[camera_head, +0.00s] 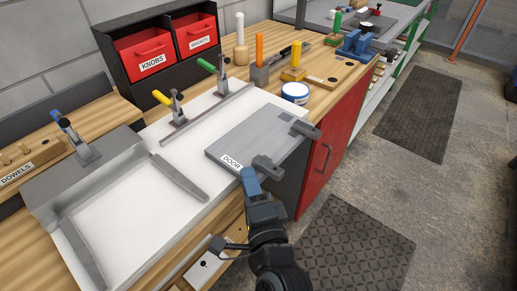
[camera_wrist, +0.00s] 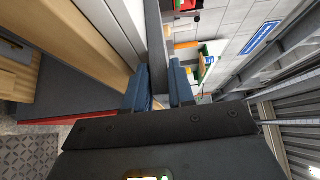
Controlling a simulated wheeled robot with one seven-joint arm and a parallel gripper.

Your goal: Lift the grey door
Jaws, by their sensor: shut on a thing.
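The grey door (camera_head: 245,135) is a flat board with a white DOOR label at its near left corner. It lies about level over the right part of the white work surface (camera_head: 125,195); I cannot tell whether it touches that surface. My gripper (camera_head: 250,177), with blue fingers, is at the door's near edge, just right of the label. In the wrist view my gripper (camera_wrist: 160,90) has its fingers on either side of the door's thin grey edge (camera_wrist: 154,40), shut on it. Dark grey blocks (camera_head: 268,168) sit by the door's right side.
Two toggle clamps (camera_head: 178,115) stand behind a rail on the white surface. A grey angled frame (camera_head: 90,190) is at left. A round tin (camera_head: 295,92) is behind the door. A red cabinet (camera_head: 330,150) is at right.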

